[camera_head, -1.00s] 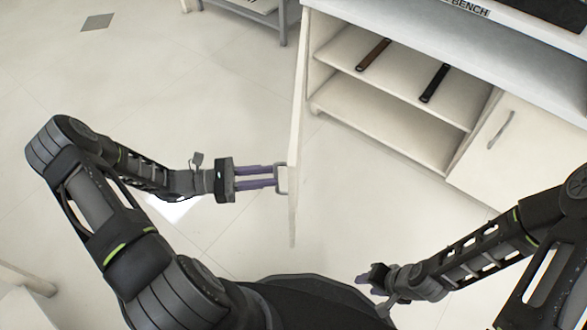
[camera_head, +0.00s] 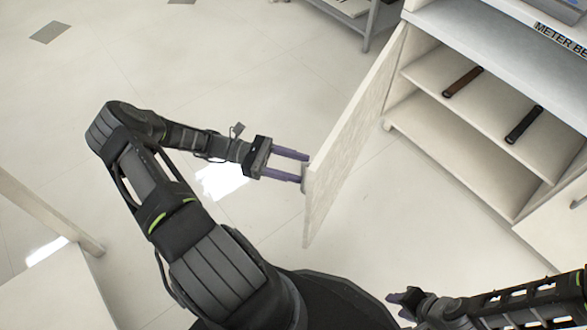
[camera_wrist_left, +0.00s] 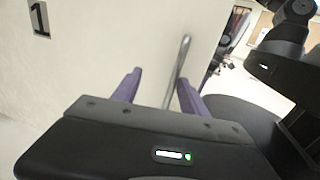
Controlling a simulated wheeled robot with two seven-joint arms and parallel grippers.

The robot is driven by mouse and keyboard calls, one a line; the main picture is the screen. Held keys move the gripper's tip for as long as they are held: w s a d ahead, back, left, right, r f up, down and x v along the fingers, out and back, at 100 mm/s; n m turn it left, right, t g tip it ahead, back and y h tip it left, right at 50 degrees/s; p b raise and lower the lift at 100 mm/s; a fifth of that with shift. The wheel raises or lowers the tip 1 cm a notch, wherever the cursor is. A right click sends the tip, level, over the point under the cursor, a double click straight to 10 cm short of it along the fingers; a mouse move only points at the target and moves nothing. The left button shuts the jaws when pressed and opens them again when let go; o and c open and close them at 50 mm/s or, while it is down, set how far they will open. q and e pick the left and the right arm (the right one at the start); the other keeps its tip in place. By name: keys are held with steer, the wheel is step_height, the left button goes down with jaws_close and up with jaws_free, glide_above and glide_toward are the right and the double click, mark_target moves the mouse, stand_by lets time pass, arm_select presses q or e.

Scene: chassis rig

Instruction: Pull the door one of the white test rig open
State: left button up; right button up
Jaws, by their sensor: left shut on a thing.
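Door one (camera_head: 355,140) of the white test rig (camera_head: 480,165) stands swung wide open, its outer face turned toward my left arm. In the left wrist view the door face (camera_wrist_left: 100,50) carries a black "1" plate (camera_wrist_left: 39,18). My left gripper (camera_head: 304,168) is at the door's outer edge, and its purple fingers are shut on the metal handle (camera_wrist_left: 177,72), which stands between them in the left wrist view. My right gripper (camera_head: 397,299) is low in the head view, away from the rig; its finger gap is unclear.
Inside the rig are two shelves, with a brown bar (camera_head: 463,81) and a black bar (camera_head: 524,123) on the upper one. A grey-legged table (camera_head: 372,22) stands behind the door. A pale table (camera_head: 50,290) is at lower left. Floor left of the door is clear.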

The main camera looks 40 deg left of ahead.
arm_select(q)
steer(key=shift+w+r, duration=0.15)
stand_by(0.5)
step_height(320, 180, up, 10)
steer(key=p, duration=0.4)
steer(key=shift+d, duration=0.1)
steer(key=shift+c, duration=0.5)
